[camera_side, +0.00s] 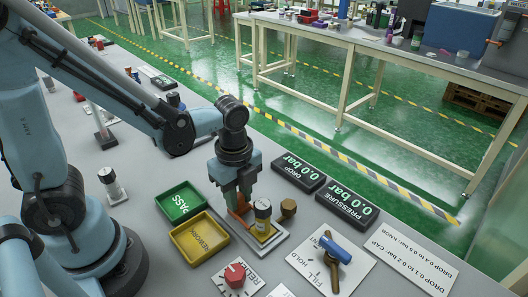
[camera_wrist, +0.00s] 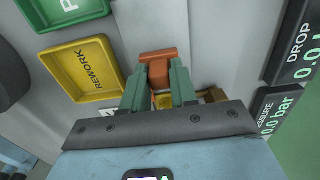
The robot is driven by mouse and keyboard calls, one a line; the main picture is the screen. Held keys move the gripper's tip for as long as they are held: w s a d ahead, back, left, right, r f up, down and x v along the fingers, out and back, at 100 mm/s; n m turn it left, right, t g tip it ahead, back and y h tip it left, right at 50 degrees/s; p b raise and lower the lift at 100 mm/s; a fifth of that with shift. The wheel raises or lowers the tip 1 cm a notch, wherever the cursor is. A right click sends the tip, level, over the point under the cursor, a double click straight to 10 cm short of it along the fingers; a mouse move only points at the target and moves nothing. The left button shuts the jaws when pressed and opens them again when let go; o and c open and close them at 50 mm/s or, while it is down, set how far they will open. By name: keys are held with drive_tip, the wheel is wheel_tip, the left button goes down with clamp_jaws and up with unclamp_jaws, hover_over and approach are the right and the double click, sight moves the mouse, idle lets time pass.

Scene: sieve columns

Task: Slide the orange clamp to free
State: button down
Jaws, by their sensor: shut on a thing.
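The orange clamp (camera_wrist: 158,70) lies between the two green fingers of my gripper (camera_wrist: 158,82) in the wrist view. My gripper is shut on it. In the side view the clamp (camera_side: 237,221) shows as an orange strip under my gripper (camera_side: 238,205), beside a small white-and-black column (camera_side: 263,215) that stands upright on a base plate (camera_side: 278,243). A brass hex piece (camera_side: 288,206) sits on the right of the column. My fingers hide part of the clamp, and I cannot tell its exact slide position.
A yellow REWORK tray (camera_side: 199,237) and a green PASS tray (camera_side: 180,202) lie to the left. DROP (camera_side: 299,176) and PRESSURE (camera_side: 347,203) displays read 0.0 bar. A blue-handled FILL/HOLD valve (camera_side: 335,250) and a red knob (camera_side: 235,274) stand in front. Another column (camera_side: 110,182) stands at left.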

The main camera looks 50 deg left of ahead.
drive_tip(key=shift+a, duration=0.85)
drive_tip(key=c, duration=1)
unclamp_jaws()
drive_tip(key=shift+c, duration=0.2)
drive_tip(key=shift+r, duration=0.1)
drive_tip(key=shift+r, duration=2.9)
drive_tip(key=a+r+n+t, duration=0.2)
drive_tip(key=n+t, duration=0.1)
drive_tip(key=n, duration=0.6)
drive_tip(key=w+a+r+n+t, duration=0.1)
drive_tip(key=n+t, duration=0.3)
drive_tip(key=n, duration=0.5)
drive_tip(key=shift+a+r, duration=0.35)
drive_tip(key=shift+r, duration=0.55)
